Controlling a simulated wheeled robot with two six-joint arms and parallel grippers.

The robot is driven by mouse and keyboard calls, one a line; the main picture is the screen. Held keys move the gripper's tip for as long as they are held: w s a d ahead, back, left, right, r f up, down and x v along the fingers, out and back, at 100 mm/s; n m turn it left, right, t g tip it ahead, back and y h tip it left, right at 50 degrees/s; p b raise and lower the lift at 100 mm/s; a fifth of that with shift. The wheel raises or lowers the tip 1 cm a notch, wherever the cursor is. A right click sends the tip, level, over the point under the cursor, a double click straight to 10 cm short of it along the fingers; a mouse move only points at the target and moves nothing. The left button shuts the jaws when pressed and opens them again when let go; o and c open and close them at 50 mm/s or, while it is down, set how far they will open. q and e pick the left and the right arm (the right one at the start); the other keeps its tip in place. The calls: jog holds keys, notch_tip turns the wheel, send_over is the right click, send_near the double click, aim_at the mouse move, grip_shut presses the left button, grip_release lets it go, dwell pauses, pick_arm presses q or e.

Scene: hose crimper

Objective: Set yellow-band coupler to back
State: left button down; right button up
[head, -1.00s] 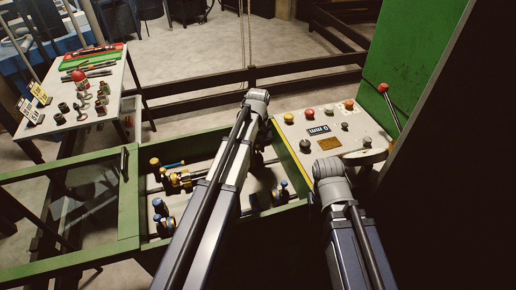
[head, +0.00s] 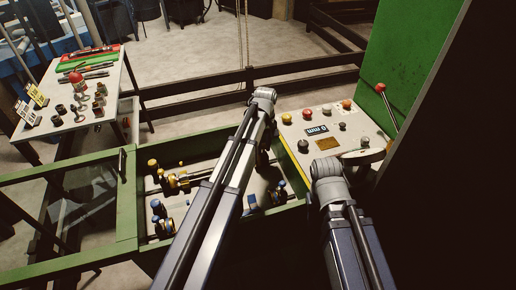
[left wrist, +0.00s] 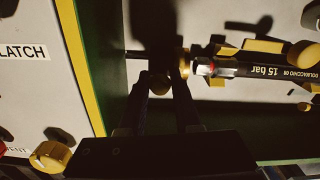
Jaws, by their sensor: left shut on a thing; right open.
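In the left wrist view my left gripper (left wrist: 162,88) is shut on a small yellow-brass rounded part (left wrist: 160,84), in shadow. Just above right of it is a brass-coloured collar (left wrist: 185,63) on the end of a dark tube marked 15 bar (left wrist: 272,72), with yellow parts beside it. I cannot tell which of these carries the yellow band. In the head view yellow fittings (head: 175,182) sit in the green-framed tray (head: 128,205); my left arm reaches over it and hides the left gripper. My right arm is at the right by the control panel; its gripper is hidden.
The control panel (head: 327,143) has several coloured knobs and a red-topped lever (head: 380,88) beside a green wall. Blue-knobbed fittings (head: 157,208) stand in the tray's near side. A side table (head: 92,85) at the left holds small fittings and tools.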

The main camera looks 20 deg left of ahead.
pick_arm(q)
jog(key=shift+w+d, duration=0.15)
jog(key=c, duration=0.6)
grip_release()
jog(key=shift+d, duration=0.1)
notch_tip(320, 180, up, 8)
jog(key=p, duration=0.8)
jog(key=shift+f, duration=0.1)
